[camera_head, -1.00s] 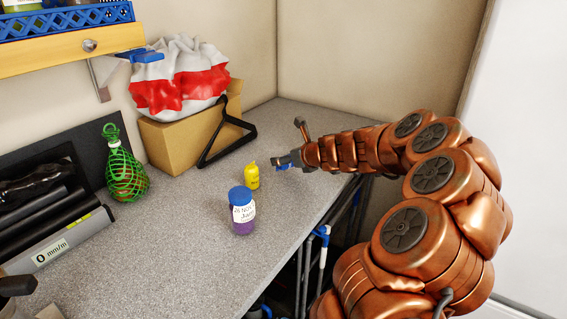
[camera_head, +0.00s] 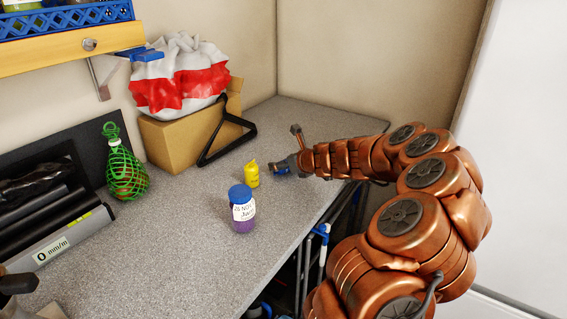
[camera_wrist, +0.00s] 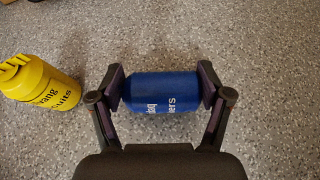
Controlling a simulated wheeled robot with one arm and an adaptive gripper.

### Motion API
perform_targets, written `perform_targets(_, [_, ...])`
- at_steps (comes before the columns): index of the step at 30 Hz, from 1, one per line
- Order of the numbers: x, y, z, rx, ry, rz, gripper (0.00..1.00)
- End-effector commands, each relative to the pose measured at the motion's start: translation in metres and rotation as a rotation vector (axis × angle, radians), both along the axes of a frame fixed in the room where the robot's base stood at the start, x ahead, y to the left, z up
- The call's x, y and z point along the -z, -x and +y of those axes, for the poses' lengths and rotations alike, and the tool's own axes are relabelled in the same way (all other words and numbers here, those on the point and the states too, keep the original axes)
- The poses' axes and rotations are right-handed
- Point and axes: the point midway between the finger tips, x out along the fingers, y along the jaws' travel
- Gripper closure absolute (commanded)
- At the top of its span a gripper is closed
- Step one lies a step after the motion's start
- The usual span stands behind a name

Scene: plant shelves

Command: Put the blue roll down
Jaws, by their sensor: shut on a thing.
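The blue roll (camera_wrist: 163,93) with white lettering lies on its side between the two fingers of my gripper (camera_wrist: 165,90) in the wrist view. The pads press on its two ends, so my gripper is shut on it. The speckled grey counter (camera_wrist: 160,30) is under it; I cannot tell if the roll touches it. In the head view, my gripper (camera_head: 286,168) is low over the counter, right of the yellow bottle, and the blue roll (camera_head: 280,172) shows only as a small blue patch.
The yellow bottle (camera_head: 251,174) stands close to my gripper's left. A jar with a blue lid (camera_head: 242,210) stands nearer the front. A cardboard box (camera_head: 170,145) with a bag and a black hanger (camera_head: 228,140) is behind. The counter's front edge is close on the right.

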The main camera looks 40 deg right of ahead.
Motion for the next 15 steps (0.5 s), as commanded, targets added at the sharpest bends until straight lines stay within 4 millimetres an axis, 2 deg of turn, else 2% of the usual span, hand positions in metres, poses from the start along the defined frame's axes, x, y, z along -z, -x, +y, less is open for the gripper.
perform_targets(4, [0.0033,0.0,0.0001,0.0,-0.001,0.0,0.64])
perform_targets(5, [0.0026,0.0,0.0001,0.0,0.0,0.0,0.2])
perform_targets(10, [0.0024,0.0,0.0003,-0.001,0.0,0.0,0.02])
perform_targets(15, [0.0024,0.0,0.0002,-0.001,0.0,0.0,0.0])
